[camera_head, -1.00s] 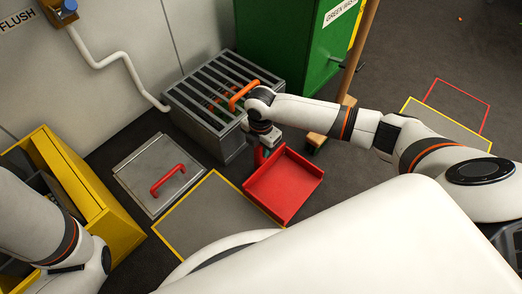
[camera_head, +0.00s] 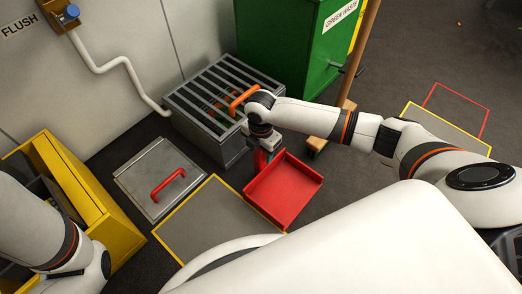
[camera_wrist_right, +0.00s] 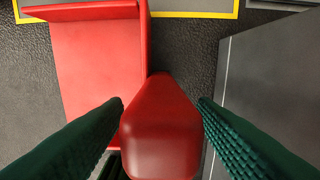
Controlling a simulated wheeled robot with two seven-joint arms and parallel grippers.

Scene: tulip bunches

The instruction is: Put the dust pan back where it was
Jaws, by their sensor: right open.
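The red dust pan (camera_head: 284,190) lies on the dark floor beside the grey yellow-edged mat. In the right wrist view its tray (camera_wrist_right: 100,65) is at the upper left and its red handle (camera_wrist_right: 160,130) points toward the camera. My right gripper (camera_head: 265,157) is at the handle end of the pan. In the wrist view its two green ribbed fingers (camera_wrist_right: 160,108) are open, one on each side of the handle, with a gap visible at the right. My left arm shows at the left edge of the head view, but its gripper is out of view.
A slatted grey metal box (camera_head: 222,140) with an orange handle (camera_head: 243,98) stands behind my right wrist. A metal floor hatch (camera_head: 150,196) is at left, near a yellow bin (camera_head: 93,190). A green bin (camera_head: 300,45) stands behind. A red floor outline (camera_head: 458,85) at right encloses clear floor.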

